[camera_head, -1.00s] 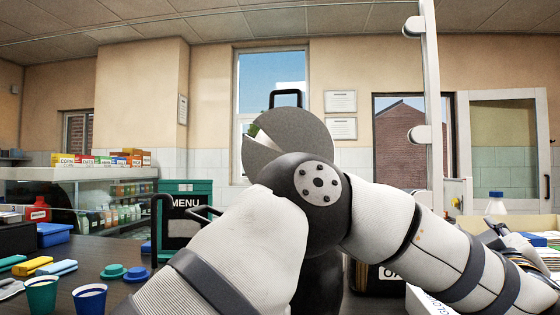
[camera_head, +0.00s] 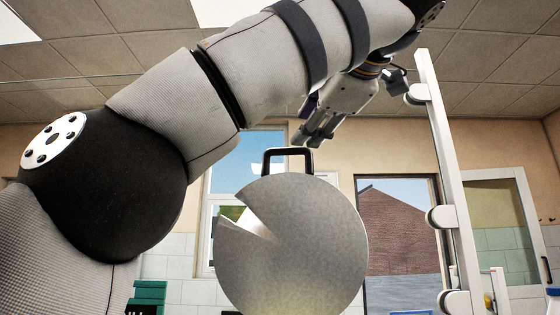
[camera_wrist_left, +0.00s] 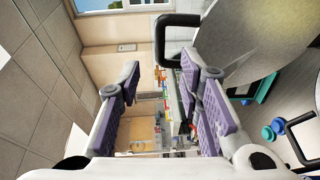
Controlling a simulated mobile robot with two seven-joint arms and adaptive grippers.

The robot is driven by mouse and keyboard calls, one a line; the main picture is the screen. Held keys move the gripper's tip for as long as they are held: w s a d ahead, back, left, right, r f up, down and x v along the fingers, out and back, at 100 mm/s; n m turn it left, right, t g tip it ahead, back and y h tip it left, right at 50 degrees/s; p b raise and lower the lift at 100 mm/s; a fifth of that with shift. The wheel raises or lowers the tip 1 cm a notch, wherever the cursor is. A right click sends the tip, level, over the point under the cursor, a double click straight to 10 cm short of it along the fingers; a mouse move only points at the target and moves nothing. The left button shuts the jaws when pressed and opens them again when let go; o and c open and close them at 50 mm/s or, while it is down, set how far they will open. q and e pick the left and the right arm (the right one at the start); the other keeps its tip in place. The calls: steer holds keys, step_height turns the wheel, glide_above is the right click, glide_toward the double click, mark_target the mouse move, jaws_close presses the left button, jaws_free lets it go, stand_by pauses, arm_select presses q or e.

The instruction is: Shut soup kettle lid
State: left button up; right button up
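The soup kettle lid (camera_head: 290,250) is a round grey metal disc with a wedge-shaped notch. It stands raised and upright in the head view, with a black handle (camera_head: 287,153) on its top edge. The kettle body is out of view. My left gripper (camera_head: 314,138) is above and slightly right of the handle, its fingers pointing down and left. In the left wrist view its two purple-padded fingers (camera_wrist_left: 170,82) are spread with nothing between them. The handle (camera_wrist_left: 161,40) and lid (camera_wrist_left: 262,40) show beyond the fingers, at top and right. My right gripper is not in view.
A white upright post (camera_head: 444,180) with round clamps stands right of the lid. My left arm spans the upper head view. Blue and green cup lids (camera_wrist_left: 273,130) lie on the counter in the wrist view.

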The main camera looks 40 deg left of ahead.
mark_target(290, 149)
arm_select(q)
steer(key=x, duration=1.1)
steer(key=shift+w, duration=0.1)
jaws_close()
